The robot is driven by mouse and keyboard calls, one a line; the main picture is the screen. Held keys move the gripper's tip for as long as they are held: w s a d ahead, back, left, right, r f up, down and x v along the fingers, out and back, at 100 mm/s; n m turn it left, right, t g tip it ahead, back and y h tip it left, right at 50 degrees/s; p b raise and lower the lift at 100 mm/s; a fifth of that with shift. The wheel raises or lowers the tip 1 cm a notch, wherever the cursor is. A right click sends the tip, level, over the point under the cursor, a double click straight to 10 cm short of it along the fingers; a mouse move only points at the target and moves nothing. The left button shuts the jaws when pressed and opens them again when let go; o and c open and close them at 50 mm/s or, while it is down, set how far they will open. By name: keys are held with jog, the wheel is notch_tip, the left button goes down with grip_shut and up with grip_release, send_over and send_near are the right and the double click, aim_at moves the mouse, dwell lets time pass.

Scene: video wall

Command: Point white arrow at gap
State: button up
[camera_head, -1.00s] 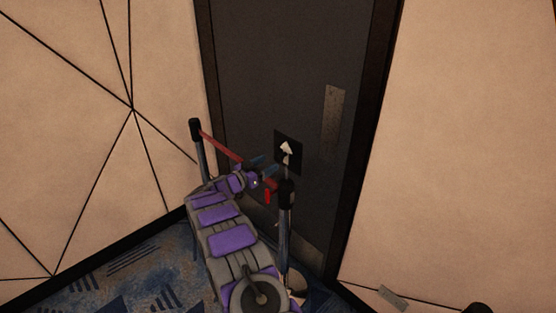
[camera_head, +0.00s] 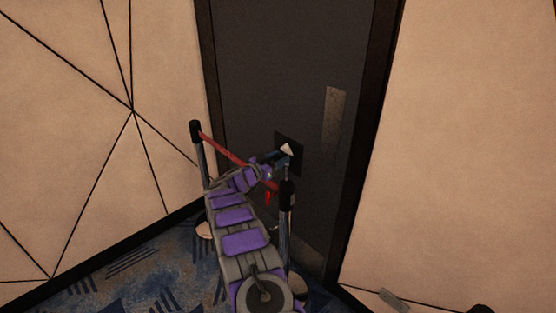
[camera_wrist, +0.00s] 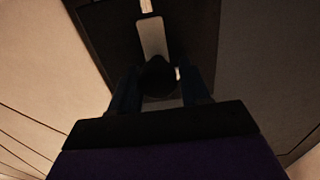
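The white arrow (camera_head: 286,149) sits on a dark square plate (camera_head: 294,166) on the dark door, its tip pointing roughly up in the head view. My gripper (camera_head: 279,155) is at the plate's left side, close to the arrow and partly covering the plate. In the wrist view the fingers of my gripper (camera_wrist: 160,92) stand apart, with a dark rounded shape (camera_wrist: 158,76) between them. A small pale spot (camera_wrist: 178,73) shows beside that shape; I cannot tell whether it is the arrow. Contact is not clear. I cannot make out the gap.
A red belt (camera_head: 226,150) runs between a left post (camera_head: 196,133) and a right post (camera_head: 286,195) in front of the door (camera_head: 270,60); my arm reaches across it. A metal plate (camera_head: 334,118) is on the door. Beige walls stand on both sides.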

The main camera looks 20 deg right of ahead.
jog(key=shift+d, duration=0.1)
jog(key=c, duration=0.6)
jog(key=shift+c, duration=0.2)
jog(key=m, duration=0.3)
jog(key=shift+m, duration=0.4)
jog(key=m+b, duration=0.2)
jog(key=m, duration=0.2)
jog(key=shift+s+m, duration=0.1)
jog(key=shift+m, duration=0.2)
jog(key=m+b, duration=0.2)
jog(key=m, duration=0.1)
jog(key=m+b, duration=0.2)
jog(key=shift+f, duration=0.25)
jog(key=shift+s+m+b, duration=0.1)
jog(key=shift+m+b, duration=1.1)
jog(key=shift+m, duration=0.9)
